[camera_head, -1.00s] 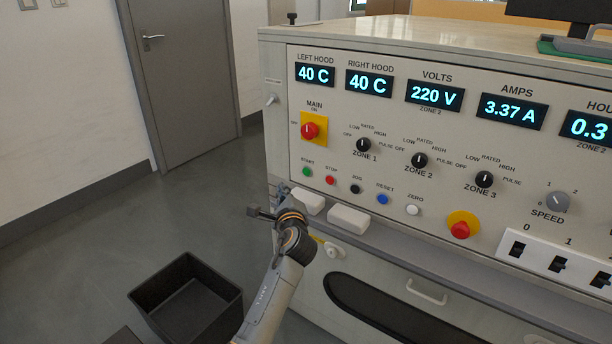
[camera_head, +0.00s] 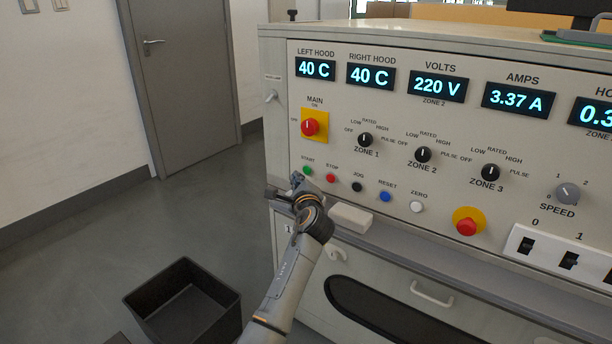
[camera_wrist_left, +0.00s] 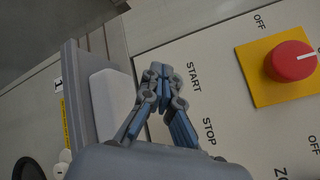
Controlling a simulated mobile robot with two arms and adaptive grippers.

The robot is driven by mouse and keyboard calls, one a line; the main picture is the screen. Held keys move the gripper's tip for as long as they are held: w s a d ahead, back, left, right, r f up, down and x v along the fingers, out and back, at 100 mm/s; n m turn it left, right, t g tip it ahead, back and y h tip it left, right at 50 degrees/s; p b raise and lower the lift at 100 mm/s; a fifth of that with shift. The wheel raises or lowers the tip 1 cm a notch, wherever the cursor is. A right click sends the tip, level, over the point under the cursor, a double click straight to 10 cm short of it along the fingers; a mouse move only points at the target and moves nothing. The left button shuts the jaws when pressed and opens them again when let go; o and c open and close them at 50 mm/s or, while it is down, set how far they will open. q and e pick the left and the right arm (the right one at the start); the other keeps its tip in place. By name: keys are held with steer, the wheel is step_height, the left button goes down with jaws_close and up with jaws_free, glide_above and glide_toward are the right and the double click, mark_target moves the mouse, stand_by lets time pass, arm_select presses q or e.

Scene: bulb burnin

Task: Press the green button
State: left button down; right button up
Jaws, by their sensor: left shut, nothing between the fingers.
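The green button (camera_head: 307,171) sits under the START label at the left end of the button row on the grey panel (camera_head: 450,140). My left gripper (camera_head: 297,180) is shut and empty, with its tips just below and left of the button in the head view. In the left wrist view my left gripper (camera_wrist_left: 160,72) points at the panel beside the START label, and its fingers hide the green button. I cannot tell whether the tips touch it. My right gripper is in neither view.
The red STOP button (camera_head: 331,178) is close to the right of the green one. The red main knob (camera_head: 310,127) is above. A ledge with a white block (camera_head: 351,217) runs below the buttons. A black bin (camera_head: 183,300) stands on the floor.

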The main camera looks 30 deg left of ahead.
arm_select(q)
steer(key=shift+w, duration=0.65)
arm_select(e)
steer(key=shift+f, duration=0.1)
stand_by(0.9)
arm_select(q)
steer(key=shift+w, duration=0.45)
steer(key=shift+w+d, duration=0.1)
steer(key=shift+w, duration=0.25)
stand_by(0.5)
steer(key=shift+s+r, duration=0.15)
steer(key=shift+s, duration=0.05)
steer(key=shift+s+p, duration=0.2)
steer(key=shift+p, duration=0.3)
steer(key=shift+s+p, duration=0.35)
steer(key=shift+s, duration=0.05)
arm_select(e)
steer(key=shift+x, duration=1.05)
